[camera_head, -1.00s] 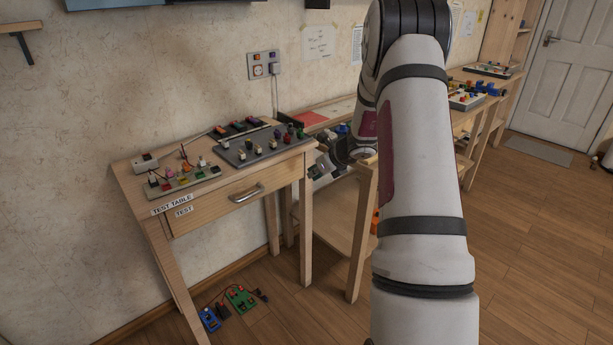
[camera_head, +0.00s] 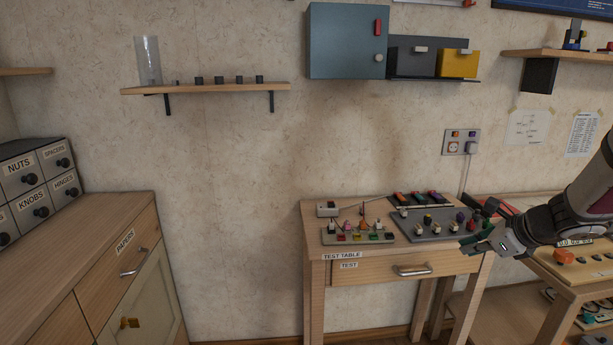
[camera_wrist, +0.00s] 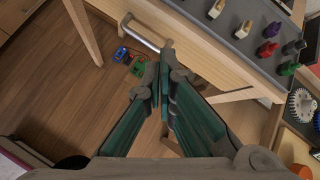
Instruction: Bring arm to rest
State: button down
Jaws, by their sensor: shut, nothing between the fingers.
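My gripper (camera_head: 478,242) is at the right in the head view, in front of the right end of the test table (camera_head: 320,268). It is shut and empty. In the wrist view my gripper (camera_wrist: 164,62) has its green-sided fingers closed together, pointing toward the drawer front with its metal handle (camera_wrist: 146,34). My arm reaches in from the right edge of the head view, and most of it is out of the picture.
A grey board (camera_head: 432,236) with knobs and a board with coloured parts (camera_head: 358,237) lie on the test table. Another table (camera_head: 571,292) stands at the right. A drawer cabinet (camera_head: 90,235) is at the left. Small circuit pieces (camera_wrist: 122,54) lie on the floor.

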jog(key=s+a+r+n+g+y, duration=0.15)
jog(key=s+a+r+n, duration=0.35)
jog(key=s+a+n, duration=0.5)
jog(key=s+a+r+n+g, duration=0.3)
jog(key=s+a+r+n, duration=0.4)
jog(key=a, duration=0.6)
jog(key=s+f+n+g+h, duration=0.2)
jog(key=s+n, duration=0.3)
jog(key=s, duration=0.6)
jog(key=s+f+n+g+h, duration=0.1)
jog(key=s+f+n+h, duration=0.1)
jog(key=s+n, duration=0.65)
jog(key=s+d+r+m+t+p, duration=0.1)
jog(key=s+r+m+t+p, duration=0.1)
jog(key=r+p, duration=1.5)
jog(key=shift+s+r+t, duration=0.55)
jog(key=shift+s+r, duration=0.05)
jog(key=shift+r, duration=0.35)
